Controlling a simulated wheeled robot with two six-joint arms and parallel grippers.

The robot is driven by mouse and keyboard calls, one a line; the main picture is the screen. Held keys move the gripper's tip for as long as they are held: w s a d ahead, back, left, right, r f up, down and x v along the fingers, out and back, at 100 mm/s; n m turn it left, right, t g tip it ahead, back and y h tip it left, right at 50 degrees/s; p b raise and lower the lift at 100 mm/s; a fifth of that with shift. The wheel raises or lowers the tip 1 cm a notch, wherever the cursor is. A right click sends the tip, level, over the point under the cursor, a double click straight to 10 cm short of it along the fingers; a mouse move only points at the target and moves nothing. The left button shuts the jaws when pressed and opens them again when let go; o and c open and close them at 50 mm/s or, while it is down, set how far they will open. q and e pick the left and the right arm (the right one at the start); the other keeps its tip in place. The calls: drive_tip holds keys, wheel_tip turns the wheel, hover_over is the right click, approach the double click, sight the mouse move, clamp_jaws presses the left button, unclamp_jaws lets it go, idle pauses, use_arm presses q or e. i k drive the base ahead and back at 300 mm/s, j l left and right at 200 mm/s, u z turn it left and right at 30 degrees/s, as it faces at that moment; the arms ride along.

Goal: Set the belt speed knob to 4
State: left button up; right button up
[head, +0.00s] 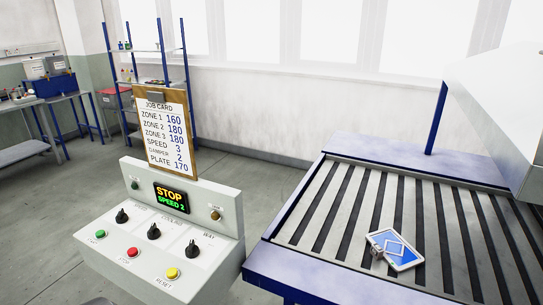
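A grey control console (225,262) stands in the lower left of the head view. Its sloped panel carries three black knobs in a row: a left knob (121,216), a middle knob (153,231) and a right knob (192,249). Their labels and scales are too small to read surely, so I cannot tell which knob sets belt speed. A display (171,198) above them reads "STOP" in orange and "SPEED 2" in green. A job card (166,132) on a clipboard behind the console lists "SPEED 3". Neither gripper is in view.
Green (100,234), red (132,252) and yellow (172,273) buttons sit in front of the knobs. A slatted conveyor (345,215) with a blue frame stands right, bearing a blue-and-white flat item (396,250). Open floor lies behind the console.

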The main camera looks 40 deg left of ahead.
sight(121, 218)
drive_tip(key=u, duration=2.15)
